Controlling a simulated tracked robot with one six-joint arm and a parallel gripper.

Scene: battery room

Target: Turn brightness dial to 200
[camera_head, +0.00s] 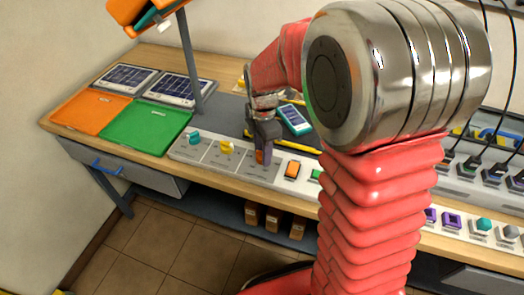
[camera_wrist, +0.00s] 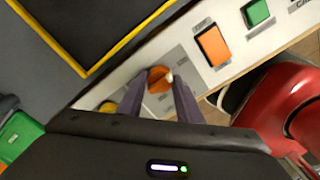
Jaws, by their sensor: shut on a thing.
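A row of three dials sits on a light grey panel (camera_head: 212,163) along the bench's front edge: a teal dial (camera_head: 193,137), a yellow dial (camera_head: 226,146) and an orange dial (camera_wrist: 158,78). The dial labels and scale numbers are too small to read, so I cannot tell which one is marked brightness. My gripper (camera_head: 262,155) points down over the rightmost dial. In the wrist view its two fingers (camera_wrist: 158,92) are shut on the orange dial, one on each side. A small pale mark shows at the dial's right edge. The fingers hide part of the dial in the head view.
Right of the dials are an orange switch (camera_head: 292,169) and a green switch (camera_head: 315,174). An orange tray (camera_head: 90,113) and a green tray (camera_head: 146,126) lie at left. A phone-like device (camera_head: 295,119) lies behind my gripper.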

